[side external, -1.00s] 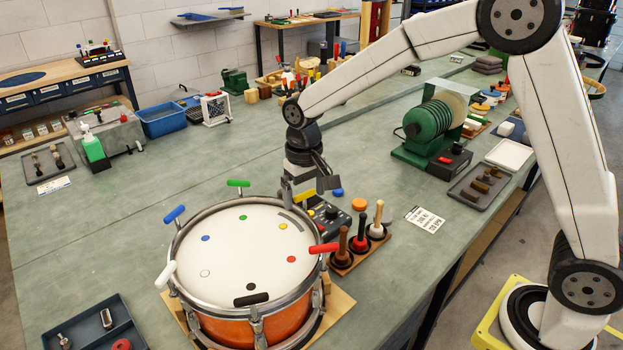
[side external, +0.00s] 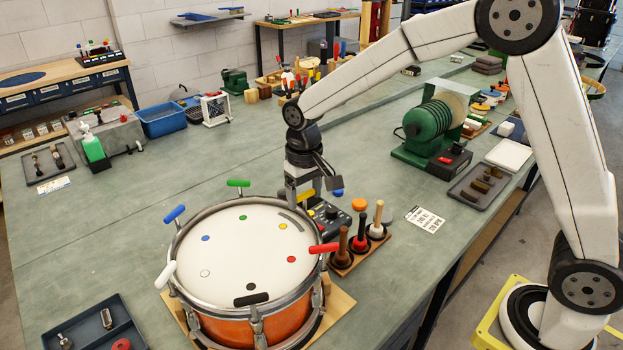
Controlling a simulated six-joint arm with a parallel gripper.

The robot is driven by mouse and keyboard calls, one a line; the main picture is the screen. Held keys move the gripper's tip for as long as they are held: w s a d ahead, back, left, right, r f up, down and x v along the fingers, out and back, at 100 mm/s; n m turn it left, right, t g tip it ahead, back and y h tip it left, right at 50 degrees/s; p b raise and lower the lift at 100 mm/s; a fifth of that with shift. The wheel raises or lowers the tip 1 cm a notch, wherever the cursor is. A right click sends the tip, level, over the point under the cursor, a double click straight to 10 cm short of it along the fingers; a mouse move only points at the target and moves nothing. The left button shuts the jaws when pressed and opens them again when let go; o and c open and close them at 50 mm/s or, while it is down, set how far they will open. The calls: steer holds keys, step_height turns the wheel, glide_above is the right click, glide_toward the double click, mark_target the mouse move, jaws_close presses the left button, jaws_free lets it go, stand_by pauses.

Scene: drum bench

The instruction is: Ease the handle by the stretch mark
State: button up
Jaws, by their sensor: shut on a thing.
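The orange drum (side external: 262,325) with a white head (side external: 235,255) stands on the bench at the lower middle. Coloured T-handles ring its rim: blue (side external: 174,214), green (side external: 238,183), white (side external: 165,275), black (side external: 251,299) and red (side external: 323,249). Matching coloured dots lie on the head. A dark grey curved mark (side external: 293,219) lies at the head's upper right, near the yellow dot (side external: 283,226). My gripper (side external: 305,197) points down at the rim beside this mark. It is shut on the handle there, which the jaws mostly hide.
A dark control box (side external: 332,217) and a wooden rack of mallets (side external: 345,262) stand close to the right of the drum. A grey tray (side external: 95,335) lies at the lower left.

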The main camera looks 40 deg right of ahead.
mark_target(305, 193)
steer(key=n, duration=0.4)
steer(key=shift+n, duration=2.1)
steer(key=o, duration=1.1)
steer(key=shift+r, duration=3.95)
